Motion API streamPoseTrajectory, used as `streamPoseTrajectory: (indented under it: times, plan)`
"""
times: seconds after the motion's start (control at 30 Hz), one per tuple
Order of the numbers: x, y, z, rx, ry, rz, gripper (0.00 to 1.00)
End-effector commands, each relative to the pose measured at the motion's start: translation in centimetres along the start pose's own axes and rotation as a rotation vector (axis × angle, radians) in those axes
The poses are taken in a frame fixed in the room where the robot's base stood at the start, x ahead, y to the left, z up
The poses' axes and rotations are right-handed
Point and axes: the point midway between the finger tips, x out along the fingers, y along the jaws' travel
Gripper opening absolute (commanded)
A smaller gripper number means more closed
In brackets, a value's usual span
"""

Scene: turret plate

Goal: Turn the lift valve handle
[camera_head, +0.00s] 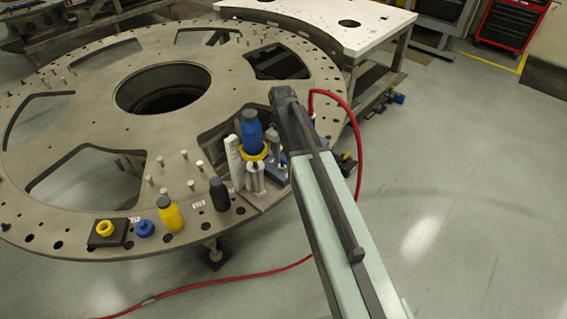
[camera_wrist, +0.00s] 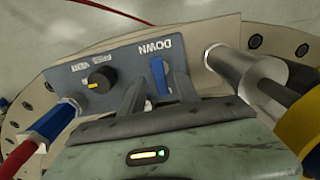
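The lift valve handle appears to be the blue lever (camera_wrist: 159,76) on a grey-blue panel (camera_wrist: 127,62) in the wrist view. The word DOWN stands upside down beside it. My gripper (camera_wrist: 158,82) is open, with one dark finger on each side of the blue lever. Gaps show between lever and fingers; I cannot tell whether either finger touches it lower down. In the head view my arm reaches over the plate's edge; my gripper's fingertips and the handle cannot be made out there.
A black knob (camera_wrist: 101,80) marked FREE VENT sits left of the lever. A red hose with a blue fitting (camera_wrist: 55,118) meets the panel's left side, and a metal cylinder (camera_wrist: 245,70) stands right. The round plate (camera_head: 75,182) carries bottles and pegs. Floor at right is clear.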

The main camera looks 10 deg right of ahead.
Motion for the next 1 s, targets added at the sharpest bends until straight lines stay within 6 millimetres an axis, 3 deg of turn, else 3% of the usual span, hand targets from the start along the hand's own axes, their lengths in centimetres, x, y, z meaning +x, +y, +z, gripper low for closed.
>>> streamPoseTrajectory:
  times: [0.03,0.3,0.47,1.0]
  plan:
    - [1.06,0.02,0.01,0.0,0.0,0.0,0.38]
    - [0.88,0.05,0.04,0.001,0.0,0.0,0.38]
    - [0.88,0.07,0.05,0.001,0.0,0.0,0.0]
    - [0.89,0.13,0.09,0.119,0.0,0.0,0.0]
